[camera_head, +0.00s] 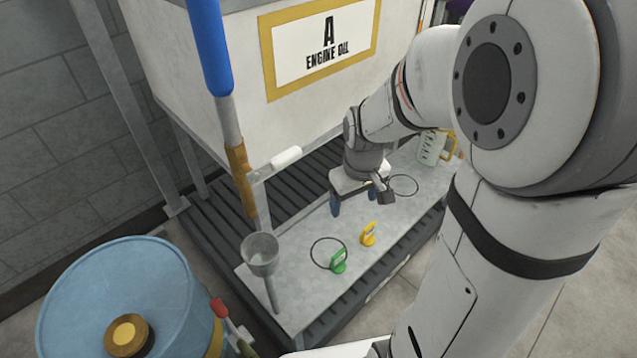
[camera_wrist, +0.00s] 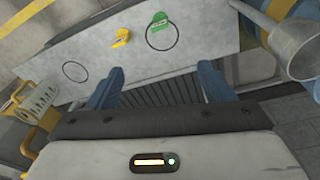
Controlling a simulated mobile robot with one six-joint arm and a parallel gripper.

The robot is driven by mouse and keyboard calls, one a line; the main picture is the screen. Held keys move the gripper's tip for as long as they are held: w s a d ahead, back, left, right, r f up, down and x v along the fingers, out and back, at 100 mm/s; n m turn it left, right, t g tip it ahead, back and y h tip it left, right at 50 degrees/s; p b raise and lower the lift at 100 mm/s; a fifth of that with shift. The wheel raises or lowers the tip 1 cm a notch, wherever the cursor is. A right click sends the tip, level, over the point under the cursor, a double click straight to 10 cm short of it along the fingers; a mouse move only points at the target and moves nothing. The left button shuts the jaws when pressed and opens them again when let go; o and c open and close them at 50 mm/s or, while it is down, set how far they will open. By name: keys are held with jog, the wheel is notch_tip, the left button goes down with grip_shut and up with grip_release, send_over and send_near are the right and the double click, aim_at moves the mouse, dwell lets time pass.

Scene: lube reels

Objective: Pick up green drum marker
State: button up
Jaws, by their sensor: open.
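The green drum marker (camera_head: 339,261) stands on the grey metal bench, at the edge of a dark ring. It also shows near the top of the wrist view (camera_wrist: 160,21). A yellow marker (camera_head: 369,234) stands a little to its right in the head view, and left of it in the wrist view (camera_wrist: 121,38). My gripper (camera_head: 352,204) is above the bench, behind and right of the green marker in the head view. Its two blue fingers (camera_wrist: 160,90) are apart with nothing between them.
A metal funnel (camera_head: 261,255) stands at the bench's left end, with a blue drum (camera_head: 118,300) beyond. The engine oil tank (camera_head: 200,62) rises behind a dark slatted grate (camera_head: 213,237).

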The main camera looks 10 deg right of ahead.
aim_at(338, 266)
jog(key=w+f+n+b, duration=0.1)
jog(key=f+b, duration=0.3)
jog(key=f, duration=0.6)
jog(key=w+f+n+g+b, duration=0.1)
jog(key=w+f+b, duration=0.2)
jog(key=f, duration=0.8)
jog(key=w+f+n+b, duration=0.1)
jog(key=f+b, duration=0.5)
jog(key=f, duration=0.5)
jog(key=shift+w+f, duration=0.1)
jog(key=shift+w, duration=0.3)
jog(key=f+b, duration=0.1)
jog(key=f, duration=0.1)
jog(key=f+b, duration=0.1)
jog(key=f, duration=0.2)
jog(key=shift+w+a+f+b, duration=0.2)
jog(key=shift+b, duration=0.2)
jog(key=shift+r, duration=0.1)
jog(key=shift+c, duration=0.5)
jog(key=c, duration=0.9)
